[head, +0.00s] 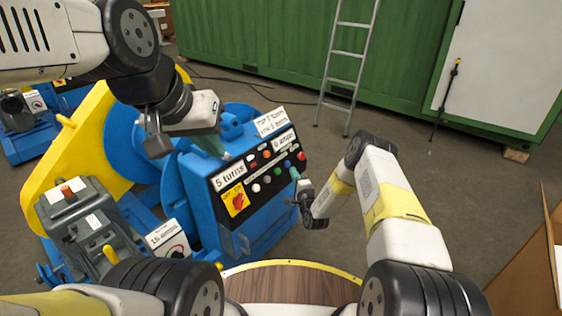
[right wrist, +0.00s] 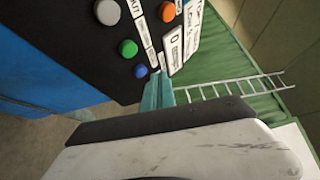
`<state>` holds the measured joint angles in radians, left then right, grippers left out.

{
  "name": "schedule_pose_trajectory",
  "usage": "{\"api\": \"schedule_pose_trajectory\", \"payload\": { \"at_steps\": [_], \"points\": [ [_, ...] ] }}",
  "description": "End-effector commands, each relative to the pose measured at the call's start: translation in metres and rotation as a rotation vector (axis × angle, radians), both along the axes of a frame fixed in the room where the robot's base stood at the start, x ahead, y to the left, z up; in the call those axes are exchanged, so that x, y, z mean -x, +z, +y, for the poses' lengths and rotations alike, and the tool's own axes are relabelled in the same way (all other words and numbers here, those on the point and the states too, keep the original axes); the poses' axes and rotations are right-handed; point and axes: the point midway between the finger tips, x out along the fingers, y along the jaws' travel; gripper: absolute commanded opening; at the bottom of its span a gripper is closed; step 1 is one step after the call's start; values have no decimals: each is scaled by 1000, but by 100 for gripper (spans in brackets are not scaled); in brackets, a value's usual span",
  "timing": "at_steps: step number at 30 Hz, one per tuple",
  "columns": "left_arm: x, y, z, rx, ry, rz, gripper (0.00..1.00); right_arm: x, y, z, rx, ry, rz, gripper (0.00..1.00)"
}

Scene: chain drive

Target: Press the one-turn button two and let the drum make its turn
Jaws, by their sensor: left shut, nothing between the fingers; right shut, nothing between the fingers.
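The black control panel (head: 255,190) sits on the blue drum machine and carries several coloured buttons. A blue button (right wrist: 140,71), a green button (right wrist: 128,48) and a pale button (right wrist: 107,12) show in the right wrist view. I cannot read which one is button two. My right gripper (head: 295,174) is shut and empty, its teal fingertips at the panel's right end. In the right wrist view the fingertips (right wrist: 158,78) lie beside the blue button; I cannot tell if they touch the panel. My left gripper (head: 212,144) is shut and empty near the panel's upper left corner. The blue drum (head: 135,140) is partly hidden.
A yellow guard (head: 65,150) and a grey motor unit (head: 85,215) stand left. A ladder (head: 347,60) leans on a green container (head: 260,40) behind. Open floor (head: 470,180) lies right, with a cardboard box (head: 530,260) at the edge.

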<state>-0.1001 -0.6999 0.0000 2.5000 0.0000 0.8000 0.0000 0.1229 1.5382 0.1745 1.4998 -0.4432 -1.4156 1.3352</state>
Motion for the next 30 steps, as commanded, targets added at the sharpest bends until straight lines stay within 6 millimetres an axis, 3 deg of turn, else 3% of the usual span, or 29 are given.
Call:
{"api": "schedule_pose_trajectory", "payload": {
  "at_steps": [12, 30],
  "points": [
    [0, 0, 0, 0, 0, 0, 0, -24, -21, 33, 0, 0, 1, 0],
    [0, 0, 0, 0, 0, 0, 0, -26, -23, 36, 0, 0, 1, 0]
  ]
}}
